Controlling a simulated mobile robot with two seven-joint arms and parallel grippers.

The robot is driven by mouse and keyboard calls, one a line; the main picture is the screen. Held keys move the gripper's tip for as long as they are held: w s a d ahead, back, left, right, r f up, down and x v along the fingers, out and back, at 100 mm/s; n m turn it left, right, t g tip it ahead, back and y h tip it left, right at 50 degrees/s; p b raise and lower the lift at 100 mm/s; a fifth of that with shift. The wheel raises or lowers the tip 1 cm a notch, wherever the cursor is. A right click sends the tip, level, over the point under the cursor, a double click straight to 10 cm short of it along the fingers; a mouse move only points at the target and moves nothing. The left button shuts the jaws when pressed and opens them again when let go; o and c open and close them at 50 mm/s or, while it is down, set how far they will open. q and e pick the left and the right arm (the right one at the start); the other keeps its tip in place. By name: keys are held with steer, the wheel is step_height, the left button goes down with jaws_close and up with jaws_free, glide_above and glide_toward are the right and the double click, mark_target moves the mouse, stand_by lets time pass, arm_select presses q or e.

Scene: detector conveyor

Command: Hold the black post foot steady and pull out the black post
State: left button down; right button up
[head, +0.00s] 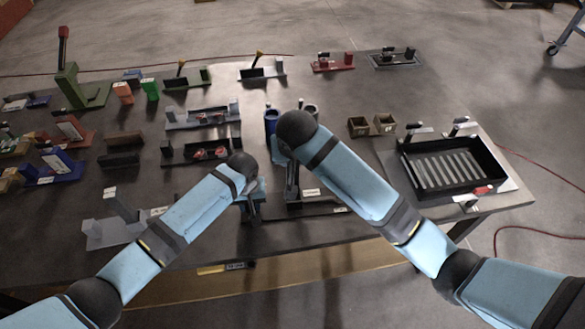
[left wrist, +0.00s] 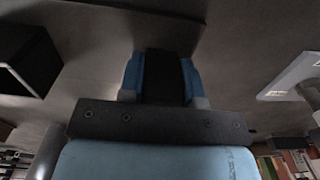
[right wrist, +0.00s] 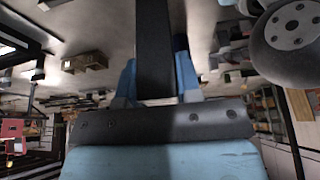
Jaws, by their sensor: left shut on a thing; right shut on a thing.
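The black post (right wrist: 154,40) stands between the blue fingers of my right gripper (right wrist: 155,75) in the right wrist view, and the gripper is shut on it. In the head view a dark upright post (head: 292,185) shows below my right forearm, its upper part hidden. The black post foot (left wrist: 163,72) is between the blue fingers of my left gripper (left wrist: 163,80) in the left wrist view, and the gripper is shut on it. In the head view a flat black base (head: 318,208) with a white label lies beside my left gripper. Whether the post is still seated is hidden.
A black tray (head: 408,160) with a ribbed floor stands to the right. Brown boxes (head: 359,127) and a blue cup (head: 271,122) stand behind my arms. A grey fixture (head: 105,232) lies at the left front. Several fixtures crowd the left; the table's front edge is close.

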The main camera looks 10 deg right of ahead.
stand_by(0.3)
arm_select(q)
steer(key=c, duration=0.7)
jaws_free()
steer(key=shift+r, duration=0.1)
step_height(320, 180, up, 12)
steer(key=shift+f, duration=0.1)
